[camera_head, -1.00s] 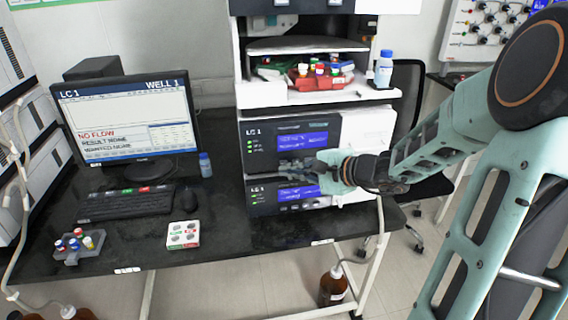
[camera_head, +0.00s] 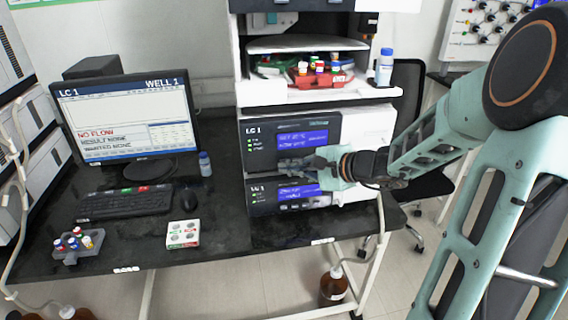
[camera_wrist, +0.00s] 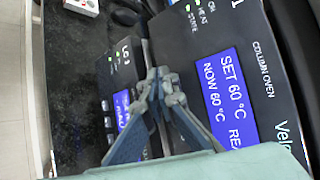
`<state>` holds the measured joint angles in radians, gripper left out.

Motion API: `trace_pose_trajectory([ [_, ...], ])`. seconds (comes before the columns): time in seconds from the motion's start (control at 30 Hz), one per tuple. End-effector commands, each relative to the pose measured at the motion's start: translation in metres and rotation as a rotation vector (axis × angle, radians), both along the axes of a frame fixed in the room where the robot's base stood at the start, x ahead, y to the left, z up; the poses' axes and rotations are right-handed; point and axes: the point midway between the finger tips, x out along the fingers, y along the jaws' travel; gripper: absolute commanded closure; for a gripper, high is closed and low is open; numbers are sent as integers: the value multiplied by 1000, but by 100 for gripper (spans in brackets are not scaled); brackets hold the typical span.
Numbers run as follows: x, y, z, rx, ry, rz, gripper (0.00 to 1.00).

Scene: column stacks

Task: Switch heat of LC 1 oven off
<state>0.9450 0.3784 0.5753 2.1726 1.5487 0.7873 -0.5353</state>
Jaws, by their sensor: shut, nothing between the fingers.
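The LC 1 column oven (camera_head: 262,130) is the upper dark-fronted module in the stack. In the wrist view its blue display (camera_wrist: 225,95) reads SET 60 °C, NOW 60 °C and the start of a word, "REA". Labels ON, HEAT and STATE (camera_wrist: 201,18) stand beside its lights, which show green in the head view. My gripper (camera_head: 284,167) is shut and empty in front of the lower part of the oven front. In the wrist view its fingertips (camera_wrist: 160,76) are together beside the display. Contact cannot be told, and the oven's keys are hidden behind the gripper.
A second LC 1 module (camera_head: 262,197) with a blue display sits directly below the oven. Above is an open shelf (camera_head: 290,97) with a red vial tray and a blue-capped bottle. A monitor (camera_head: 125,115), keyboard and mouse stand to the left on the black bench.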

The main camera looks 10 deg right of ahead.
Motion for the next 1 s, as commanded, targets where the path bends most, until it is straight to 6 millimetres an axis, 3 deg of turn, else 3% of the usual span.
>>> trace_pose_trajectory([
  [1.0,8,0,0,-1,-1,0,100],
])
